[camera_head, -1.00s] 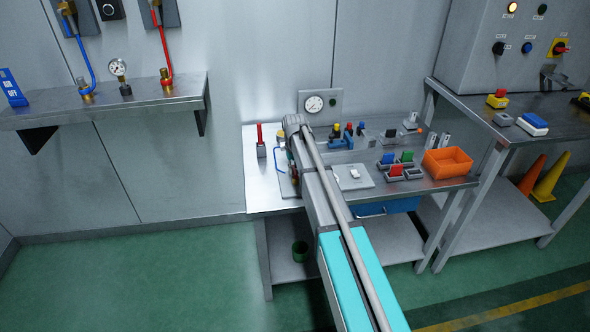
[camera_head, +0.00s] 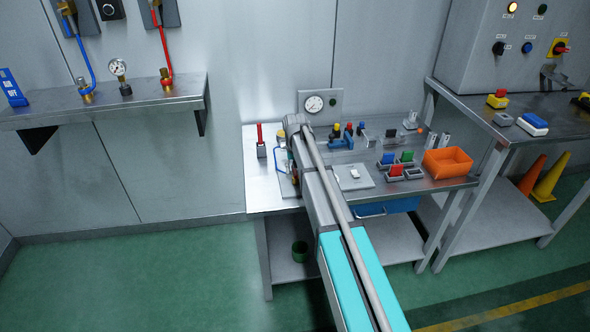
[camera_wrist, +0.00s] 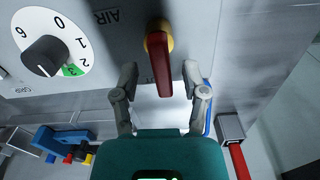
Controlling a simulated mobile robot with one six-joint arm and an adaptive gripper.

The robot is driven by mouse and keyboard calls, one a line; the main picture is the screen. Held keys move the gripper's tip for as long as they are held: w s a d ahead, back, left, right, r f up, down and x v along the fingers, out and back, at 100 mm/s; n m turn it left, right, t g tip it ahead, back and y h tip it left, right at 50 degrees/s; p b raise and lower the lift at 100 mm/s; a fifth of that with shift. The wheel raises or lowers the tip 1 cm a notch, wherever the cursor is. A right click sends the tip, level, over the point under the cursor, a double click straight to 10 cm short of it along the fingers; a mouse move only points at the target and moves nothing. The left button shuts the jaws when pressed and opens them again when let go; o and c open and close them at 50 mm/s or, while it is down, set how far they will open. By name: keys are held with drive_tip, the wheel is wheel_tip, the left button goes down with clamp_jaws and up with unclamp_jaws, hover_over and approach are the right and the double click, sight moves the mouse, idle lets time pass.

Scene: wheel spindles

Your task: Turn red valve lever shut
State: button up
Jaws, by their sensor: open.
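The red valve lever (camera_wrist: 160,65) sits on a yellow hub on a grey panel marked AIR, in the wrist view. The lever points down the picture, towards my gripper. My gripper (camera_wrist: 161,76) is open, with one finger on each side of the lever's free end. There appears to be a gap between each finger and the lever; contact is not clear. In the head view my own arm covers the gripper and this lever.
A numbered dial with a black knob (camera_wrist: 43,55) is beside the lever. A separate red upright handle on a grey block (camera_head: 261,140) stands at the bench's left. Coloured switches and an orange bin (camera_head: 447,162) are to the right of my arm.

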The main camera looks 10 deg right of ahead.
drive_tip(key=m, duration=0.4)
drive_tip(key=shift+s+d+m, duration=0.1)
drive_tip(key=shift+d+m, duration=0.2)
drive_tip(key=shift+d, duration=0.1)
drive_tip(key=m, duration=0.4)
drive_tip(key=shift+s+d, duration=0.25)
drive_tip(key=m, duration=0.3)
drive_tip(key=shift+s+d+m, duration=0.2)
drive_tip(key=shift+s+m, duration=0.1)
drive_tip(key=shift+m, duration=0.1)
drive_tip(key=m, duration=0.4)
drive_tip(key=shift+s+m, duration=0.3)
drive_tip(key=shift+s, duration=0.05)
wheel_tip(320, 180, up, 14)
drive_tip(key=p, duration=1.4)
drive_tip(key=s+n, duration=1.6)
drive_tip(key=s, duration=0.9)
drive_tip(key=shift+s+r+p, duration=0.4)
drive_tip(key=shift+p, duration=0.05)
drive_tip(key=shift+a, duration=0.1)
